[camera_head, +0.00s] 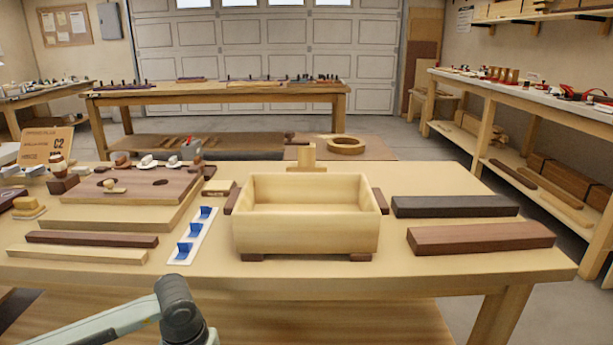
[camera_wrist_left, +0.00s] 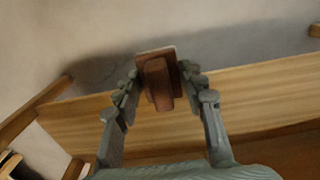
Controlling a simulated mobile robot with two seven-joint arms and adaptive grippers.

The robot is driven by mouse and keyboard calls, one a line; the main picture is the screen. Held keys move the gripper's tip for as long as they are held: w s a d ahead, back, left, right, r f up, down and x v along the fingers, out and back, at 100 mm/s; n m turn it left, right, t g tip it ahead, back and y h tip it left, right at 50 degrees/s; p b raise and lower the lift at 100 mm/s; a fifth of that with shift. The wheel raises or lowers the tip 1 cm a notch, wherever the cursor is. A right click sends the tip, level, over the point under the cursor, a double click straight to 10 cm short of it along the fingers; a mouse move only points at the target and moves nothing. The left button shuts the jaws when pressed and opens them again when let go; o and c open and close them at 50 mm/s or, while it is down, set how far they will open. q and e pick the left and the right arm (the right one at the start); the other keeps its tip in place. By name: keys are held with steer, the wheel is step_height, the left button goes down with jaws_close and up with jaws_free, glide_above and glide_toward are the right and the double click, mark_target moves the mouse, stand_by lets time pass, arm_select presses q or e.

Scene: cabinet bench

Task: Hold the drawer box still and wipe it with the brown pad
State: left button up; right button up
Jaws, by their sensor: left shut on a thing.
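The drawer box (camera_head: 305,232) is a pale, open-topped wooden box standing upright on the bench, with dark brown pieces at both sides and under its front. It looks empty from here. In the left wrist view, my left gripper (camera_wrist_left: 158,80) is shut on a reddish-brown block that looks like the brown pad (camera_wrist_left: 158,78). The pad is between the fingertips, away from the box. In the head view only a link of my left arm shows at the lower left; the gripper and pad are out of that picture. My right gripper is in neither view.
The bench top (camera_head: 330,272) is clear in front of the box. A dark plank (camera_head: 455,206) and a brown plank (camera_head: 480,237) lie to its right. A white strip with blue pieces (camera_head: 193,235), long bars (camera_head: 90,239) and a stacked board (camera_head: 120,212) lie to its left.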

arm_select(q)
steer(key=w+r, duration=0.4)
steer(key=r, duration=1.1)
